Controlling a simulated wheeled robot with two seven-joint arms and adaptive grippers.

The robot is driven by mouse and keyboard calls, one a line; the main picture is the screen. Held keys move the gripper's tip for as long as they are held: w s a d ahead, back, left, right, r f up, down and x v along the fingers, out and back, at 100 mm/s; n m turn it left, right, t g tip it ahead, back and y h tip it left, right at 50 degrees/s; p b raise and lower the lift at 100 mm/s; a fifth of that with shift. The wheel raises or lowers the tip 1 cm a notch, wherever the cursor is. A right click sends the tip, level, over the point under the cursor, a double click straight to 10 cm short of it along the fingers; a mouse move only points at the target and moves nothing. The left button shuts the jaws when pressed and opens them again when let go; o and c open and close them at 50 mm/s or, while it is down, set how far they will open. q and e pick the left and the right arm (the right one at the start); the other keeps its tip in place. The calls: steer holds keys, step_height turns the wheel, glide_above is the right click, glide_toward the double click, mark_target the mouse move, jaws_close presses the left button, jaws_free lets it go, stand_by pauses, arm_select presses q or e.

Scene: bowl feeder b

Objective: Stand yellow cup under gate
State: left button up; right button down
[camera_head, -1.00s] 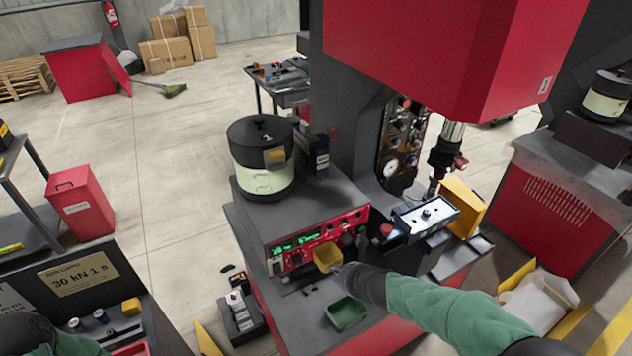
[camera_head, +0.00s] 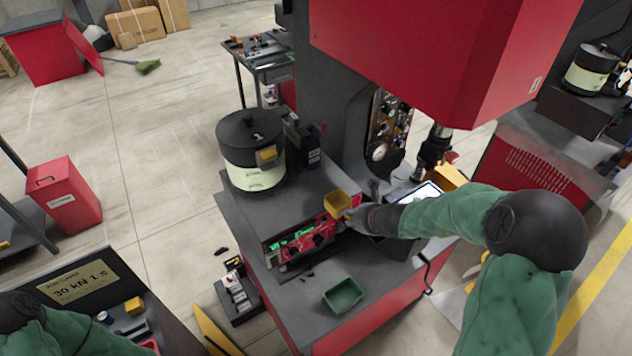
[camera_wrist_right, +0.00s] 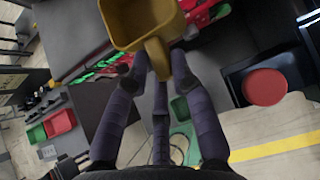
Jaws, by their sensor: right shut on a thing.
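The yellow cup (camera_head: 338,203) is held in my right gripper (camera_head: 350,214), above the front edge of the grey console, over the red control panel. Its open top faces up in the head view. In the wrist view the cup (camera_wrist_right: 135,22) fills the top, and the dark fingers of my right gripper (camera_wrist_right: 158,78) are shut on its handle. The bowl feeder (camera_head: 252,150), black on top and cream below, stands behind and left of the cup. A small yellow outlet (camera_head: 267,155), possibly the gate, sits on its front. My left gripper is out of view.
The console top (camera_head: 295,197) between cup and feeder is clear. A dark box (camera_head: 304,147) stands right of the feeder. A green tray (camera_head: 343,296) lies on the lower ledge. A large red press head (camera_head: 430,60) hangs above right. The wrist view shows a red button (camera_wrist_right: 265,87).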

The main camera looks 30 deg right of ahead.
steer(key=w, duration=0.4)
steer(key=w+p, duration=0.1)
steer(key=w, duration=0.3)
steer(key=w+a+p, duration=0.1)
steer(key=w, duration=0.4)
steer(key=w+p, duration=0.1)
steer(key=w, duration=0.2)
steer(key=shift+f, duration=0.55)
steer(key=shift+s+f, duration=0.1)
steer(key=shift+f, duration=0.05)
steer(key=shift+f, duration=0.1)
steer(key=c, duration=1.3)
jaws_free()
steer(key=shift+f, duration=0.1)
steer(key=shift+c, duration=0.2)
